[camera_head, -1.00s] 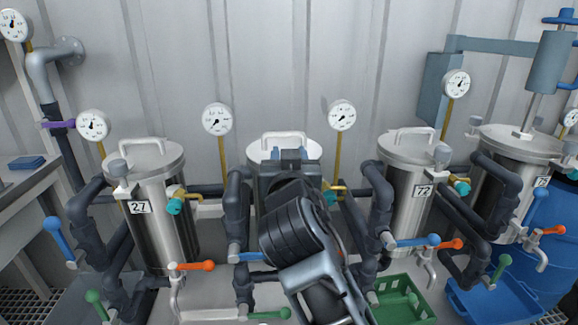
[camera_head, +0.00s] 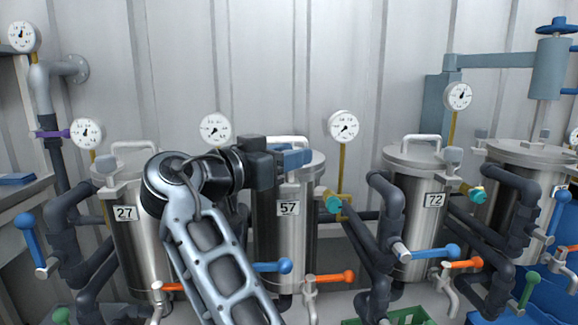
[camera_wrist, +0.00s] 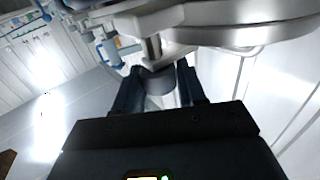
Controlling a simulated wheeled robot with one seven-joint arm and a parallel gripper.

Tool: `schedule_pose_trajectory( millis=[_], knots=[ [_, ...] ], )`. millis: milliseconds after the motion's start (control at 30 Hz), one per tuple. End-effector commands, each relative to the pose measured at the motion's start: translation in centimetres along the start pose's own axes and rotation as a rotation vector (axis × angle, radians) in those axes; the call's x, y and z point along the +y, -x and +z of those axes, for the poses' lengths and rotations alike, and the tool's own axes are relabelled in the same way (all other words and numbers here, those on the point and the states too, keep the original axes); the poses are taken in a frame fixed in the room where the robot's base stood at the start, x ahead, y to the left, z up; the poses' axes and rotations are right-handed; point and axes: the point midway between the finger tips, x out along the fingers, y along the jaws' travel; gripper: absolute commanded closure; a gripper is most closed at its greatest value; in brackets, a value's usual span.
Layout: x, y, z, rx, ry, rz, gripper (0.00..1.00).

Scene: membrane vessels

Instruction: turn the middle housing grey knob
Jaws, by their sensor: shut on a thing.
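The middle housing (camera_head: 293,235) is a steel vessel labelled 57, with a flat lid and a white handle on top. My gripper (camera_head: 297,157) reaches in from the left at the lid's front edge, its blue fingers level with the rim. In the wrist view, the grey knob (camera_wrist: 156,81) sits under the lid clamp, between the two dark blue fingers, and my gripper (camera_wrist: 158,84) is shut on it. In the head view the knob is hidden by my gripper.
Housing 27 (camera_head: 140,250) stands left and housing 72 (camera_head: 415,220) right, each with a grey knob. Dark pipes (camera_head: 372,250), a blue-handled valve (camera_head: 430,252) and an orange-handled valve (camera_head: 330,278) crowd the front. Gauges (camera_head: 345,127) rise behind.

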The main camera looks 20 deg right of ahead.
Motion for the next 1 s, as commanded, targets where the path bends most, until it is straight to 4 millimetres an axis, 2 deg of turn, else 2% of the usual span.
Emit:
schedule_pose_trajectory(
  millis=[300, 767, 800, 967, 1000],
  knots=[
    [-0.04, -0.06, 0.23, -0.004, 0.003, 0.089, 0.90],
    [0.01, -0.11, 0.25, -0.004, 0.004, 0.100, 0.90],
    [0.01, -0.12, 0.25, -0.004, 0.004, 0.100, 0.56],
    [0.00, -0.10, 0.17, -0.003, 0.003, 0.099, 0.41],
    [-0.01, -0.09, 0.15, -0.003, 0.003, 0.099, 0.41]
  ],
)
